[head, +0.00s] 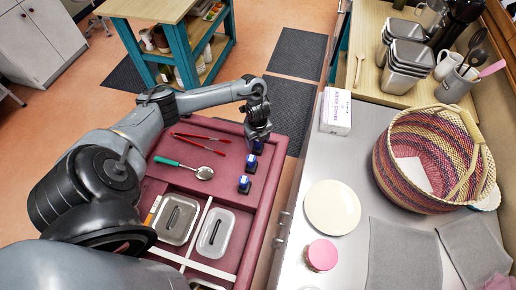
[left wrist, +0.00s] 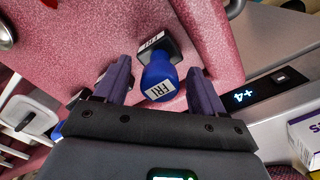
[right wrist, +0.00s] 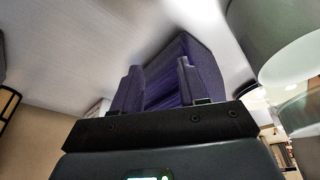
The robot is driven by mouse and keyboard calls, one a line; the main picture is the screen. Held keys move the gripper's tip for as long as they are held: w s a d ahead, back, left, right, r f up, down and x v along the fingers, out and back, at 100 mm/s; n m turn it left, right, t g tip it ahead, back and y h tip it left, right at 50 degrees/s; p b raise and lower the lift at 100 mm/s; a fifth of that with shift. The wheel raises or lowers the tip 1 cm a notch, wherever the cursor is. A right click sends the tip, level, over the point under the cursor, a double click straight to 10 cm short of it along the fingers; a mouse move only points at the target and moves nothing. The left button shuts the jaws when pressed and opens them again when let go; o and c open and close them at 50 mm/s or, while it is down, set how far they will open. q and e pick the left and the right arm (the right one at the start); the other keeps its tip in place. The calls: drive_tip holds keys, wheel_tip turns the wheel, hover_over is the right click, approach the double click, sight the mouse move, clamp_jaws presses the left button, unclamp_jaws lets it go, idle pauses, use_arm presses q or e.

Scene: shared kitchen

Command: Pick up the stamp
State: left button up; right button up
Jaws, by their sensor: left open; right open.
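A blue stamp (left wrist: 160,82) with a white FRI label stands in the red drawer tray, between the fingers of my left gripper (left wrist: 158,68) in the left wrist view. The fingers are open, with gaps beside the stamp's handle. In the head view my left gripper (head: 258,132) is over the far stamp (head: 258,148) of a short row of blue-topped stamps (head: 244,184). The left finger partly hides another stamp (left wrist: 100,79) in the left wrist view. My right gripper (right wrist: 158,75) is open in its wrist view, with a dark purple shape behind its fingers.
Red tongs (head: 199,139) and a green-handled spoon (head: 203,172) lie left of the stamps. Two lidded metal containers (head: 214,234) sit nearer. On the counter are a white box (head: 336,112), a cream plate (head: 332,207) and a woven basket (head: 430,140).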

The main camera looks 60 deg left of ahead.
use_arm(q)
drive_tip(key=shift+f, duration=0.65)
drive_tip(key=shift+c, duration=0.2)
clamp_jaws()
